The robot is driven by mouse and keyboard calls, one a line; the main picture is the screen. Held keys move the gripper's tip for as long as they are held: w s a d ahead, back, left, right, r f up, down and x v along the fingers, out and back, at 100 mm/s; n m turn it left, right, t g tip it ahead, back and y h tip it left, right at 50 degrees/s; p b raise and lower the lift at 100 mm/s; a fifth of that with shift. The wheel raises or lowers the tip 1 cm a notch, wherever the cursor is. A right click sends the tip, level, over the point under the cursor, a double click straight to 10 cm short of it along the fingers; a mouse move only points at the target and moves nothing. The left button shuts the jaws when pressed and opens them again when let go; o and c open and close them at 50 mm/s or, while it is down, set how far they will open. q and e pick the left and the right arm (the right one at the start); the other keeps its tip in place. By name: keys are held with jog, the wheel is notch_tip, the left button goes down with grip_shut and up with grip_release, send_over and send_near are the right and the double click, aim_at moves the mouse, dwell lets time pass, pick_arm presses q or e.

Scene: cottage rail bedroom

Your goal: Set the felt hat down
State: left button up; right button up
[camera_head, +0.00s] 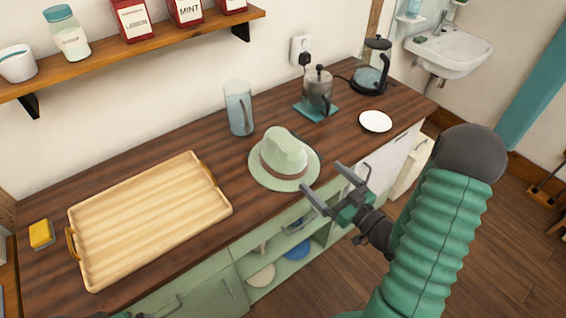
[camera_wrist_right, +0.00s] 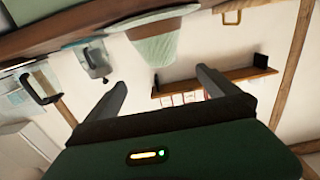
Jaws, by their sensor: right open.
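A pale green felt hat (camera_head: 284,152) with a brown band sits upright, brim down, on the dark wooden counter (camera_head: 215,136). The right gripper (camera_head: 322,182) is open and empty, its fingertips just to the right of the hat's front brim; I cannot tell whether one finger touches the brim. In the right wrist view, the hat (camera_wrist_right: 157,42) shows upside down beyond the open fingers (camera_wrist_right: 160,88). Only a small part of what may be my left gripper shows at the bottom edge of the head view, so its jaws cannot be read.
A wooden tray (camera_head: 197,165) lies left of the hat, with a yellow sponge (camera_head: 41,234) beyond it. Open shelves (camera_head: 312,238) are below.

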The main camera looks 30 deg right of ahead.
aim_at(301, 156)
jog(key=w+b, duration=0.1)
jog(key=w, duration=0.4)
jog(key=w+b, duration=0.1)
jog(key=w, duration=0.4)
jog(key=shift+w+a+f, duration=0.1)
jog(key=shift+w+a, duration=0.1)
jog(key=shift+w, duration=0.2)
jog(key=w, duration=0.2)
jog(key=w+a, duration=0.1)
jog(key=w, duration=0.2)
jog(key=shift+s+d, duration=0.1)
jog(key=c, duration=1.8)
pick_arm(q)
jog(key=x, duration=0.2)
jog(key=s+x, duration=0.1)
jog(key=x, duration=0.1)
jog(key=shift+f, duration=0.1)
pick_arm(e)
jog(key=shift+c, duration=0.7)
pick_arm(q)
jog(key=shift+d, duration=0.1)
